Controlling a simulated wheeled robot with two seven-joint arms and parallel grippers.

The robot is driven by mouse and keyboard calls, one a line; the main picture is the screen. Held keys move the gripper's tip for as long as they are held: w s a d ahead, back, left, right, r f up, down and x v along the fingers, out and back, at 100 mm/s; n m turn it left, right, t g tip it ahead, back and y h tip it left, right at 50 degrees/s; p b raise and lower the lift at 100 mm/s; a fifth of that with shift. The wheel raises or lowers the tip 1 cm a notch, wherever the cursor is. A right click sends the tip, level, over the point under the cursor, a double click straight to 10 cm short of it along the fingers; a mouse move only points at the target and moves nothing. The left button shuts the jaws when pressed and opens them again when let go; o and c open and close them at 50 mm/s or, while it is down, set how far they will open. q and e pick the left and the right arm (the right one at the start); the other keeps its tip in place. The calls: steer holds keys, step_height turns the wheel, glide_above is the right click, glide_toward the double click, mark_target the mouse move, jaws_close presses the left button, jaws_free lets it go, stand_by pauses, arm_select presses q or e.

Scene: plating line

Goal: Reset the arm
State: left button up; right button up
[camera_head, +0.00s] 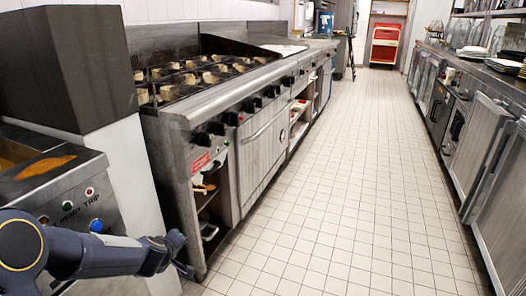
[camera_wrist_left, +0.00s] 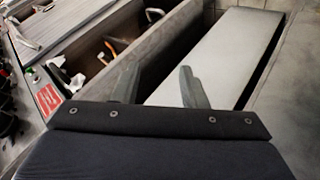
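My left arm comes in from the lower left in the head view, with dark blue links. Its gripper (camera_head: 180,250) is close in front of the stove's near lower corner; I cannot tell whether it touches. In the left wrist view the two grey fingers of the left gripper (camera_wrist_left: 160,88) stand apart with nothing between them. My right arm and right gripper are in neither view.
A steel stove (camera_head: 215,130) with open shelves runs along the left. A fryer-like unit (camera_head: 50,185) with buttons stands beside my arm. A steel counter (camera_head: 480,80) lines the right. The tiled aisle (camera_head: 350,180) is clear. A red cart (camera_head: 385,43) stands far back.

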arm_select(q)
steer(key=s+d+r+m+h, duration=0.4)
steer(key=s+r+m, duration=0.1)
steer(key=s+r, duration=1)
steer(key=s+f+m+g, duration=0.2)
steer(key=s, duration=0.8)
steer(key=s+f+m+g, duration=0.2)
steer(key=s, duration=0.9)
step_height(320, 180, up, 32)
steer(key=p, duration=3.1)
steer(key=shift+w+d, duration=0.35)
steer(key=shift+d, duration=0.1)
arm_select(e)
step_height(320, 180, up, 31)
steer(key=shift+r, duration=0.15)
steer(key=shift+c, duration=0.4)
arm_select(q)
steer(key=shift+s+a, duration=0.1)
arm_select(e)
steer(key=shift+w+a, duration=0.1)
